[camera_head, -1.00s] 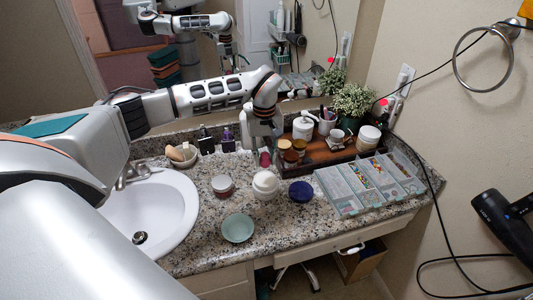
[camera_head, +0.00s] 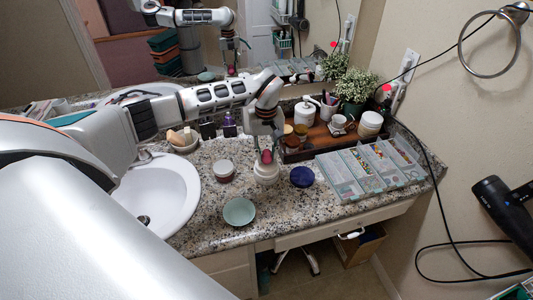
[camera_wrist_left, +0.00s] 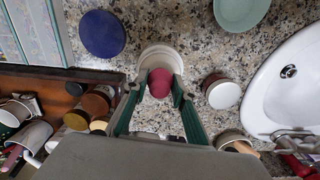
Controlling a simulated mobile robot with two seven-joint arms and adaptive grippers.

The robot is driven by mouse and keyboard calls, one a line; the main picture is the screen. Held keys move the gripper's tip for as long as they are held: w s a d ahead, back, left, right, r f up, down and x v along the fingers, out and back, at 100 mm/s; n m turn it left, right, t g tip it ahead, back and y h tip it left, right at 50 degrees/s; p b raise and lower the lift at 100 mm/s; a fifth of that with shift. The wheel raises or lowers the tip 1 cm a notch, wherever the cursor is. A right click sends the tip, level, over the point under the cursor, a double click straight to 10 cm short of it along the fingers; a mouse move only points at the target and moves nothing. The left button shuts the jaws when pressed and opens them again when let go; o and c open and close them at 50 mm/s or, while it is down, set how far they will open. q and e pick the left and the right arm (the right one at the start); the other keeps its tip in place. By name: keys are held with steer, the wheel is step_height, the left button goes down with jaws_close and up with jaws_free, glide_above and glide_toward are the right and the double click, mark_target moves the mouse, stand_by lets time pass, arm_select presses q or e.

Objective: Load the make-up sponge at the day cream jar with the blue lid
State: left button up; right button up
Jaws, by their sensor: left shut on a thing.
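My left gripper (camera_head: 265,153) is shut on the dark pink make-up sponge (camera_head: 266,156) and points down over the counter. The sponge also shows between the fingers in the left wrist view (camera_wrist_left: 160,83). Below it stands the white day cream jar (camera_head: 265,175), without a lid on it, and in the left wrist view the sponge overlaps the jar's near rim (camera_wrist_left: 160,53). I cannot tell whether the sponge touches the cream. The round blue lid (camera_head: 302,177) lies on the counter right of the jar, apart from it. My right gripper is not in view.
A second jar with a pale lid (camera_head: 223,168) stands left, with a mint green bowl (camera_head: 239,212) in front. The sink (camera_head: 160,200) is further left. A wooden tray (camera_head: 318,150) with jars and an organiser (camera_head: 368,170) fill the right.

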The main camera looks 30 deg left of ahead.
mark_target(267, 150)
arm_select(q)
steer(key=shift+s+f, duration=0.1)
steer(key=shift+f, duration=0.55)
stand_by(2.2)
steer(key=shift+r, duration=0.1)
steer(key=shift+r, duration=3.45)
